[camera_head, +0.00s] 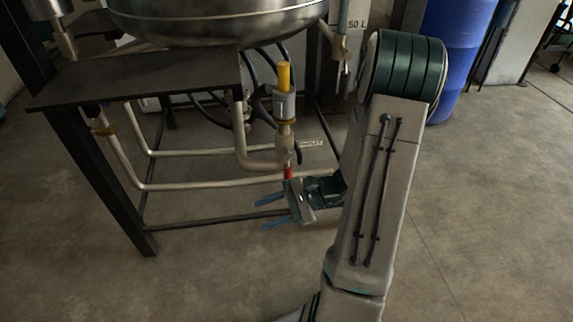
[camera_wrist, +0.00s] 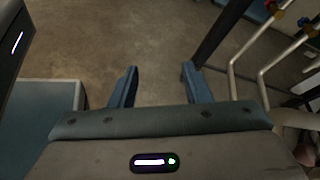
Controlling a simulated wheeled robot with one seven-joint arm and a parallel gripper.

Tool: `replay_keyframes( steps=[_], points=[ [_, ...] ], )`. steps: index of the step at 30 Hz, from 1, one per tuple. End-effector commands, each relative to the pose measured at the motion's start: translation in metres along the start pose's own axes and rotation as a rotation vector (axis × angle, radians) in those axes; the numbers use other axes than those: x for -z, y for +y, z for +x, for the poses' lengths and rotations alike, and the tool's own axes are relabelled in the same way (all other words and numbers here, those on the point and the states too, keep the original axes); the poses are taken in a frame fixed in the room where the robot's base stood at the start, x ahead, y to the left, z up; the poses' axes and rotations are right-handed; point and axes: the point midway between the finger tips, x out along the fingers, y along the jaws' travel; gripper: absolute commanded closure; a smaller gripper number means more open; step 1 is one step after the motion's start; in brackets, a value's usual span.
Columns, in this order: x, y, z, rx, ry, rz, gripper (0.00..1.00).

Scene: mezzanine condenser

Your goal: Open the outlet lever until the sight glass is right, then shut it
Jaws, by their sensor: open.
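A vertical fitting with a yellow top (camera_head: 284,75) and a clear or silvery section (camera_head: 284,105), which looks like the sight glass, stands beside the table edge below the steel vessel. Its level is too small to read. A pale tag (camera_head: 310,143), seemingly lettered as the outlet, is beside the pipe under it. A red piece (camera_head: 289,173) below may be the outlet lever; I cannot tell its setting. My gripper (camera_head: 266,213) is open just below the red piece, its blue fingers pointing left. In the wrist view, my gripper (camera_wrist: 160,67) has only floor between its fingers.
A dark metal table (camera_head: 140,82) with black legs stands left, under the steel vessel (camera_head: 215,22). Pale pipes (camera_head: 215,182) run low beneath it, close to my gripper. A blue drum (camera_head: 458,55) stands at the back right. The floor in front is clear.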

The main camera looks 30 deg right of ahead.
Motion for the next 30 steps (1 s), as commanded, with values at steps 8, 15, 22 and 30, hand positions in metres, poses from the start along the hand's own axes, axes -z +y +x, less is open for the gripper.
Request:
replay_keyframes(
  steps=[8,15,22,30],
  points=[
    [0.07,-0.035,-0.064,0.578,-0.105,0.332,0.56],
    [0.122,-0.033,-0.113,0.928,-0.127,0.496,0.56],
    [0.139,-0.033,-0.123,1.023,-0.129,0.535,0.56],
    [0.146,-0.071,-0.097,1.019,-0.129,0.532,0.56]
  ],
)
